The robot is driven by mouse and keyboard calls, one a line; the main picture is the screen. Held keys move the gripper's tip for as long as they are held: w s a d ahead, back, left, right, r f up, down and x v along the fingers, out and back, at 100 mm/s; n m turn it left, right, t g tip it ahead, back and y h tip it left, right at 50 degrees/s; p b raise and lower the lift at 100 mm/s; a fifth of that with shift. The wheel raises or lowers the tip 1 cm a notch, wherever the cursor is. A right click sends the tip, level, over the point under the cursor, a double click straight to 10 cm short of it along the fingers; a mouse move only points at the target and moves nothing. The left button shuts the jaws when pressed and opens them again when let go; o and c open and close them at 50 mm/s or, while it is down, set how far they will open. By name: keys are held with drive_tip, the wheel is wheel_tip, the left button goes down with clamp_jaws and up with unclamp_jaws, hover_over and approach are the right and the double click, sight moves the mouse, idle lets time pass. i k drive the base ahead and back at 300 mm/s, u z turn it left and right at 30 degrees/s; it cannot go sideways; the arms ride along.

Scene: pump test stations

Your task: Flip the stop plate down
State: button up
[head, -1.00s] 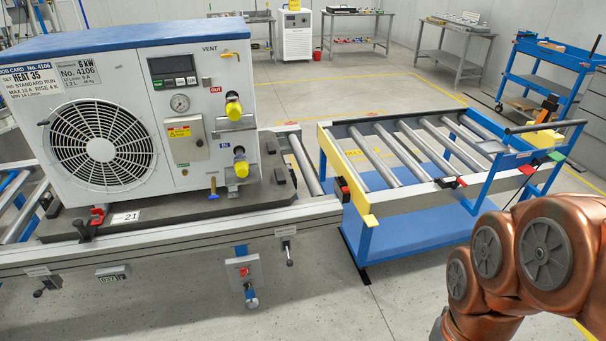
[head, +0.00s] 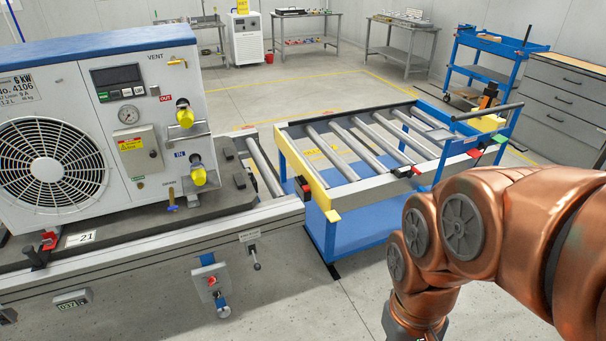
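A yellow plate (head: 305,172) stands along the near-left end of the blue roller cart (head: 327,238), facing the test bench (head: 150,258). It looks upright, with a small yellow tab at its lower front corner. I cannot tell for certain that this is the stop plate. A small black-knobbed lever (head: 256,265) hangs below a label on the bench's front rail. My copper-coloured arm fills the right side of the head view, and its end runs out of the bottom edge. My gripper is not in view.
A white heat pump unit (head: 100,120) with yellow-capped ports stands on the bench. A red-button box (head: 208,281) sticks out below the bench rail. A blue tool trolley (head: 490,60) and grey drawers (head: 565,105) stand at the back right. Floor before the cart is clear.

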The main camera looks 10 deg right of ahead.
sight(321, 196)
drive_tip(key=u, duration=0.65)
drive_tip(key=i, duration=1.35)
drive_tip(key=z, duration=0.6)
